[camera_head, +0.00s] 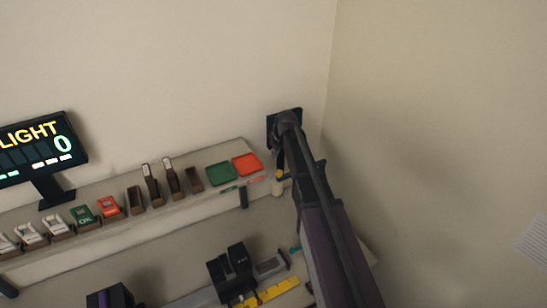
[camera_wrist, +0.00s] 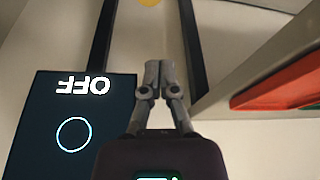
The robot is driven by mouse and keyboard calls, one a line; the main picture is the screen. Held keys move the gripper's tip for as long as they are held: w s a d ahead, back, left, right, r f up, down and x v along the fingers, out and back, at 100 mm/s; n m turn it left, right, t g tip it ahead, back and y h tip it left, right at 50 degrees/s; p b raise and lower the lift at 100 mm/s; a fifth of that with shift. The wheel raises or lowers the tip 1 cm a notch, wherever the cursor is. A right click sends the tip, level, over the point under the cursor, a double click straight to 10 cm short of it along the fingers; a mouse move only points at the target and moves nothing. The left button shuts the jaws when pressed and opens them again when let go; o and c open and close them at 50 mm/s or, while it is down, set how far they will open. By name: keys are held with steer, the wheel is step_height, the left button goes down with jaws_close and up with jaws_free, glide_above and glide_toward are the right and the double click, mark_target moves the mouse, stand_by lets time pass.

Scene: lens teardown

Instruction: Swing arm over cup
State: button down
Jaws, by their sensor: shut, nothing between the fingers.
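My gripper (camera_wrist: 152,66) is shut and empty in the wrist view, its two grey fingertips together. In the head view my arm reaches to the back corner, and my gripper (camera_head: 278,160) hangs at the shelf's right end, small and partly hidden by my arm. Just below it is a small pale upright object with a yellow top (camera_head: 280,174). A yellow round part also shows at the top edge of the wrist view (camera_wrist: 150,2), apart from the fingers. I cannot make out for certain which thing is the cup, or a separate swing arm.
A dark panel reading OFF with a pale ring (camera_wrist: 75,134) is close by at left; two dark bars (camera_wrist: 103,35) run beyond the fingers. A red tray (camera_head: 246,164) and a green tray (camera_head: 220,174) lie on the shelf. A black device (camera_head: 232,268) stands below.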

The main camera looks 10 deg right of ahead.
steer(key=shift+w+r, duration=0.6)
steer(key=shift+w, duration=0.05)
steer(key=shift+f, duration=0.1)
steer(key=b, duration=0.9)
glide_above(274, 178)
steer(key=shift+w+d+f, duration=0.1)
steer(key=shift+d+f, duration=0.05)
steer(key=shift+f, duration=2.2)
steer(key=shift+w+d+f, duration=0.1)
steer(key=shift+f, duration=2.2)
steer(key=shift+s+a, duration=0.15)
